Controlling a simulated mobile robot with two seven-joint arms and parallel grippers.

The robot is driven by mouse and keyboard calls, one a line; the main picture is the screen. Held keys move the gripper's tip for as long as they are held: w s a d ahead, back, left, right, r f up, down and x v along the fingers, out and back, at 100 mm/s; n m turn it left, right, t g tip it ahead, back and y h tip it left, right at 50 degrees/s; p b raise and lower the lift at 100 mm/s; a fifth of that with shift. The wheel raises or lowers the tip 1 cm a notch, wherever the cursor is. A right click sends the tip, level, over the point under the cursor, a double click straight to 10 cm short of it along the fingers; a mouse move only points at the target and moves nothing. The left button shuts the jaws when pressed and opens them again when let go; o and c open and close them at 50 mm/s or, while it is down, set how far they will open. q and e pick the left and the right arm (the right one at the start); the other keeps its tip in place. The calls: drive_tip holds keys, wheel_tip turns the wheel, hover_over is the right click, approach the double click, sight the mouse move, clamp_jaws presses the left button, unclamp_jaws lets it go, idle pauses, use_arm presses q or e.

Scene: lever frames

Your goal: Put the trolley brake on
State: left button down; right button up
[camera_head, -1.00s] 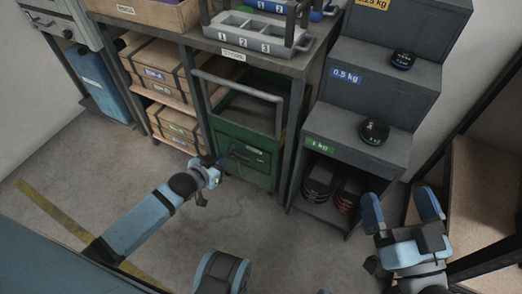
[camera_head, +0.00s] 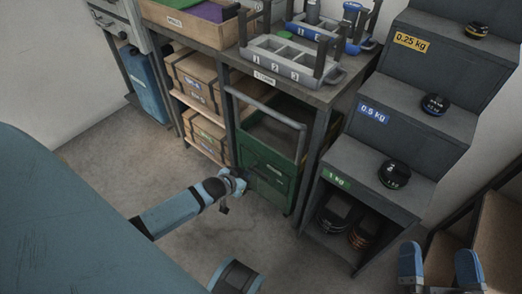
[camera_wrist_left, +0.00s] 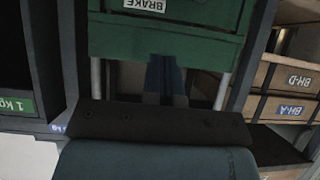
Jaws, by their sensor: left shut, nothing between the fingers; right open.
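The green trolley (camera_head: 285,150) with its grey push handle stands under the workbench. In the left wrist view its green front (camera_wrist_left: 115,38) fills the top, with an upside-down BRAKE label (camera_wrist_left: 143,5) at the upper edge. My left gripper (camera_head: 238,180) is shut and empty, close to the lower left of the trolley's front. Its fingers (camera_wrist_left: 165,78) point at the green front in the left wrist view; I cannot tell whether they touch it. The brake lever is not clearly visible. My right gripper (camera_head: 440,266) is open and empty at the lower right, far from the trolley.
A workbench (camera_head: 290,85) with a grey numbered tray (camera_head: 290,60) stands above the trolley. Shelves with wooden boxes (camera_head: 195,80) are to its left. A stepped grey stand (camera_head: 375,150) with black weights (camera_head: 394,173) is to its right. The floor in front is clear.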

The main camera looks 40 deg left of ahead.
use_arm(q)
drive_tip(key=b, duration=0.5)
hover_over(260, 173)
drive_tip(key=s+d, duration=0.2)
wheel_tip(260, 173, down, 6)
drive_tip(key=shift+a+f+b, duration=0.15)
drive_tip(key=shift+f+b, duration=0.65)
drive_tip(key=shift+f, duration=0.8)
use_arm(e)
wheel_tip(260, 173, down, 9)
drive_tip(key=a+n+g, duration=0.1)
drive_tip(key=g, duration=0.2)
drive_tip(key=shift+g, duration=0.4)
use_arm(q)
drive_tip(key=shift+f, duration=0.1)
use_arm(e)
drive_tip(key=shift+w+d+r, duration=0.1)
drive_tip(key=shift+d, duration=0.05)
